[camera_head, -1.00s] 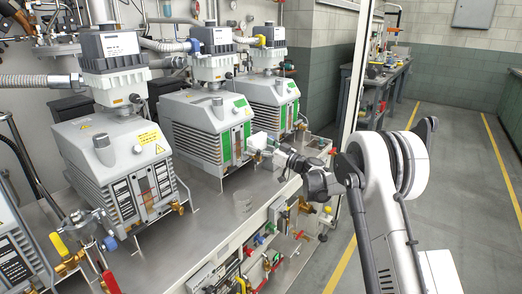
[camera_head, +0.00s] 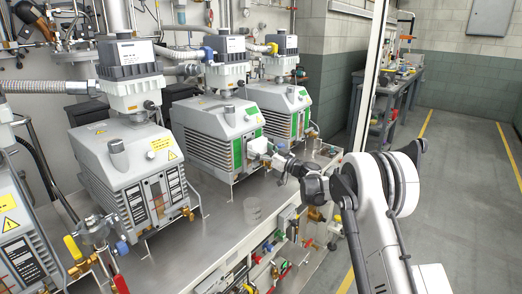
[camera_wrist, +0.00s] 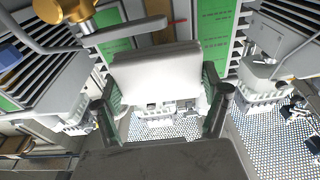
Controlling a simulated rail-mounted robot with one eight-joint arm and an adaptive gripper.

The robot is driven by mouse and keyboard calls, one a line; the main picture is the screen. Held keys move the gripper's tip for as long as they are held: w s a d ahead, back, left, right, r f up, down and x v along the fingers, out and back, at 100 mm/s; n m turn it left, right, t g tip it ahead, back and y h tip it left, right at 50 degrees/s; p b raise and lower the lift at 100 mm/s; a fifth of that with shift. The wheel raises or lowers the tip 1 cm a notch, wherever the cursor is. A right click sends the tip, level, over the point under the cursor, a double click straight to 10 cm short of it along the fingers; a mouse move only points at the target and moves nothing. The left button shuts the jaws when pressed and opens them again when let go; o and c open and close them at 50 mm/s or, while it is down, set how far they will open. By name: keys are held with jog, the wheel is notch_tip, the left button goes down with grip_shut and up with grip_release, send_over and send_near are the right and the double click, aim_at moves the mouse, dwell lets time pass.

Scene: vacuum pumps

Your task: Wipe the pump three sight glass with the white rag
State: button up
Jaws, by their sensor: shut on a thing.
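My gripper (camera_head: 268,153) is shut on a folded white rag (camera_head: 257,147). In the wrist view the rag (camera_wrist: 158,75) spans the space between the two fingers of the gripper (camera_wrist: 160,103). The rag is in front of the third pump from the left (camera_head: 212,122), a grey pump with green front panels. That pump's narrow sight glass (camera_head: 246,149) lies between the panels, partly behind the rag. In the wrist view the rag covers the middle between the green panels (camera_wrist: 215,35). I cannot tell whether the rag touches the glass.
A brass fitting with a red-tipped handle (camera_wrist: 68,8) is close to the rag. Other pumps stand on both sides (camera_head: 130,165). Valves (camera_head: 268,247) line the bench front; the right-hand floor (camera_head: 455,200) is open.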

jog(key=shift+x, duration=0.9)
dwell(0.5)
jog(key=shift+s+a+f, duration=0.1)
jog(key=shift+f, duration=0.05)
